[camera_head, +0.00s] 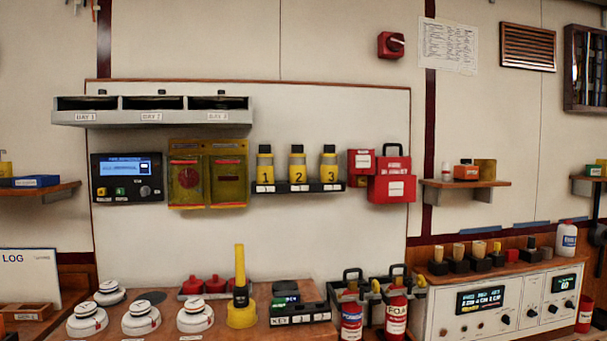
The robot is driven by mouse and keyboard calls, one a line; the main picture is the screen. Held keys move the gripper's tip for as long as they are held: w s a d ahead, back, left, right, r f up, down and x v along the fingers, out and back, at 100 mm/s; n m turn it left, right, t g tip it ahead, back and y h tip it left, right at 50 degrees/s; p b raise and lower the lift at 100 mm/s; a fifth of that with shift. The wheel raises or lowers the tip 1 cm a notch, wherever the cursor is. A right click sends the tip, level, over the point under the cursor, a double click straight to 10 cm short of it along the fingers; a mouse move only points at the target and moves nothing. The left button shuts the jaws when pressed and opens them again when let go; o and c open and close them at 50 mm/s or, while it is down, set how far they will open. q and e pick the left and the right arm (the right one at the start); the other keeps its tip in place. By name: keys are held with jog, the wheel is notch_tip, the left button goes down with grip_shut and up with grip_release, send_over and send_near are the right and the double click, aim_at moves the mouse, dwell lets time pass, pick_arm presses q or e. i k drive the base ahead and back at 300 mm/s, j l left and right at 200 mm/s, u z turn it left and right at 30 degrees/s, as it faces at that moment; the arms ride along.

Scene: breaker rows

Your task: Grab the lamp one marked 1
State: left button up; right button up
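The lamp marked 1 (265,170) is yellow with a black top and stands upright at the left end of a dark wall rack (315,187). Lamp 2 (298,170) and lamp 3 (329,170) look the same and stand to its right on the same rack, with small gaps between them. Nothing covers the front of lamp 1. Neither of my grippers is in view.
Yellow wall boxes (228,175) hang left of lamp 1, and a red lock box (392,188) hangs right of the rack. A grey shelf (150,118) juts out above left. Below, white detectors (141,318), a yellow torch (240,290) and extinguishers (396,315) crowd the counter.

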aim_at(264, 168)
jog(key=i+l+z, duration=0.15)
jog(key=z, duration=0.2)
jog(key=i+l+z, duration=0.3)
jog(key=z, duration=0.35)
jog(key=i, duration=0.05)
